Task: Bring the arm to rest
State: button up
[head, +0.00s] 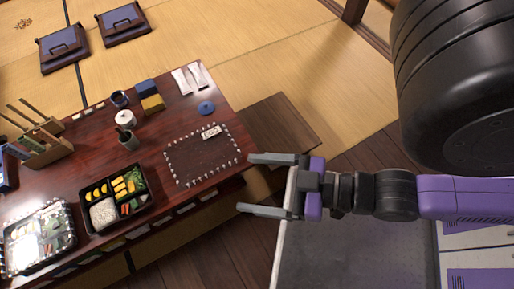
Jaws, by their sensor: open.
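My gripper (254,184) is open, its two grey fingers apart and pointing left, with nothing visible between them. Its purple and black arm stretches in from the right side of the head view. In the picture the fingertips lie close to the right end of the dark red table (195,127). I cannot tell their exact height above it. The gripper appears clear of the things on the table.
On the table are a bento box (117,222), a covered tray (40,270), a wooden rack (47,152), a cup (128,139), a white jar (125,118) and a blue disc (206,107). Cushions (64,49) lie beyond.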

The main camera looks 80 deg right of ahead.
notch_tip(320, 180, up, 24)
jog(key=p, duration=2.4)
jog(key=shift+r, duration=0.15)
